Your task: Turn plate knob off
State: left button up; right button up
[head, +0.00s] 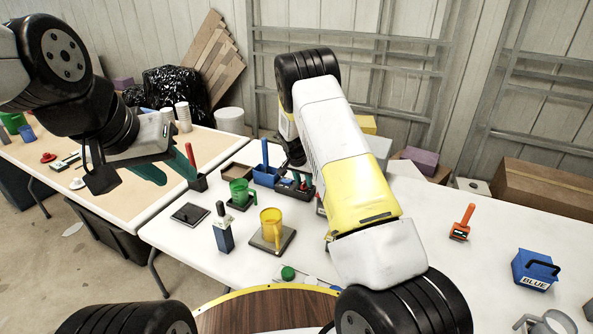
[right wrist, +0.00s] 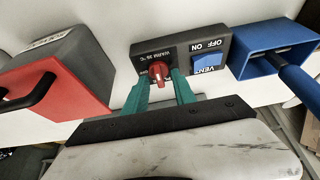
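The red plate knob (right wrist: 160,72) sits on a dark control box (right wrist: 145,52) whose label reads WARM 38 °C, upside down in the right wrist view. My right gripper (right wrist: 161,80) has its green fingers on both sides of the knob. Whether they press on it or leave a small gap is unclear. In the head view the control box (head: 292,190) is partly hidden by my right arm. My left gripper (head: 165,171) is open and empty, with its fingers apart, above the gap between the tables at the left.
A blue VENT switch (right wrist: 208,63) is on the same box, close to the knob. A blue holder (right wrist: 262,50) and a red-fronted box (right wrist: 62,85) flank it. A green mug (head: 240,192) and yellow mug (head: 270,225) stand in front. The white table's right side has free room.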

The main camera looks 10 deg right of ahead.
jog(key=shift+c, duration=0.4)
grip_shut()
jog(key=shift+n, duration=0.4)
jog(key=n+y, duration=0.1)
jog(key=n, duration=0.2)
jog(key=shift+d+n+t+y, duration=0.2)
jog(key=shift+n+t+y, duration=0.1)
jog(key=shift+n+y, duration=0.1)
jog(key=n+y, duration=0.1)
jog(key=n, duration=0.3)
jog(key=shift+d+y, duration=0.15)
jog(key=shift+y, duration=0.25)
jog(key=n, duration=0.2)
jog(key=n+y, duration=0.1)
jog(key=n, duration=0.2)
jog(key=shift+d+y, duration=0.1)
jog(key=shift+y, duration=0.2)
jog(key=shift+w+n+g+y, duration=0.1)
jog(key=shift+n+g+y, duration=0.3)
jog(key=shift+n, duration=0.7)
jog(key=shift+n+g+y, duration=0.1)
jog(key=shift+n+g, duration=0.5)
jog(key=shift+n, duration=0.5)
